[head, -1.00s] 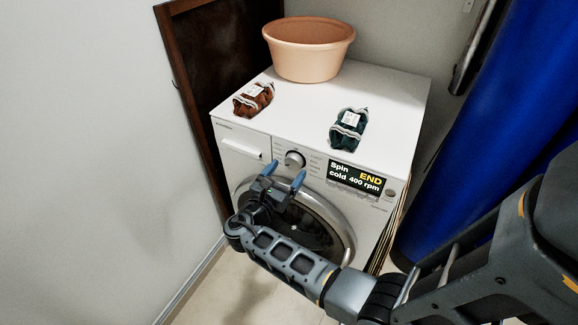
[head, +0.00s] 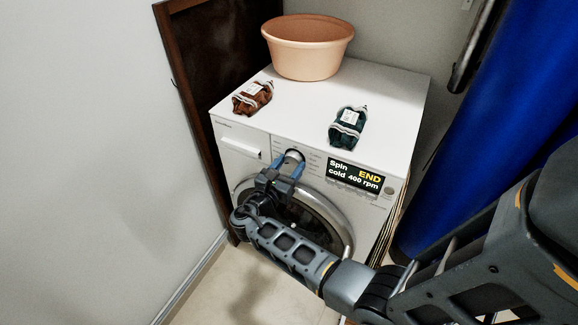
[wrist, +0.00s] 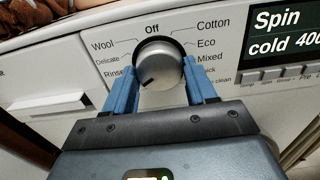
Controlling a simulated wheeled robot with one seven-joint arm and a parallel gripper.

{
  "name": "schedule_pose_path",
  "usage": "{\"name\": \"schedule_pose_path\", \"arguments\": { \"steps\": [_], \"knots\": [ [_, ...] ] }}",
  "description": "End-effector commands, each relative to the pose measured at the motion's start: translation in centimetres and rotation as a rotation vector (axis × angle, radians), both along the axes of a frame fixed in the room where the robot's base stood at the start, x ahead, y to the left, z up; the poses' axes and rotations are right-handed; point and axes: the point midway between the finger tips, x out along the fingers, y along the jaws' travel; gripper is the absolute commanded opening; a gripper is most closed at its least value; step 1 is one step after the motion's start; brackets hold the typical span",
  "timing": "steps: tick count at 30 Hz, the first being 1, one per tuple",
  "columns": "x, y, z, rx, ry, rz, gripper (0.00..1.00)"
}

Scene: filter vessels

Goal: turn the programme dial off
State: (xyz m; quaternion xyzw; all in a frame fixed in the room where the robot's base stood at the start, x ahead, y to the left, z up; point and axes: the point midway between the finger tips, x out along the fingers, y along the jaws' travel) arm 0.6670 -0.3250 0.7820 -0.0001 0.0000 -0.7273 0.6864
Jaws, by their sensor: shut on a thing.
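The programme dial (wrist: 160,60) is a round silver knob with a dark rim on the white washing machine (head: 330,105). In the wrist view "Off" is printed above it, Wool, Delicate and Rinse on its left, Cotton, Eco and Mixed on its right. Its dark pointer mark points down and to the left, below Rinse and away from Off. My gripper (wrist: 160,80) has its blue fingers on either side of the dial, shut on it. In the head view my gripper (head: 289,164) covers part of the dial (head: 294,154).
A display (head: 355,177) reads "Spin END cold 400 rpm". An orange basin (head: 308,50), a brown pouch (head: 252,98) and a dark green pouch (head: 347,127) are on the machine's top. The detergent drawer (head: 240,148) is left of the dial. A blue hanging surface (head: 490,130) stands at right.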

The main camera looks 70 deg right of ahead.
Motion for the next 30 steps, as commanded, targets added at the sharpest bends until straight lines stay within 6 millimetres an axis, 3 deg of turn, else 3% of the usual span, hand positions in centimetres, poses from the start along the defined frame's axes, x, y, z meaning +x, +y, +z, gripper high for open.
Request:
{"name": "schedule_pose_path", "arguments": {
  "steps": [3,14,30],
  "knots": [
    [0.03,0.03,0.00,0.000,0.000,0.001,0.26],
    [0.08,0.08,-0.15,-0.003,-0.063,0.002,0.26],
    [0.21,0.10,-0.33,-0.029,-0.508,0.003,0.26]
  ]
}}
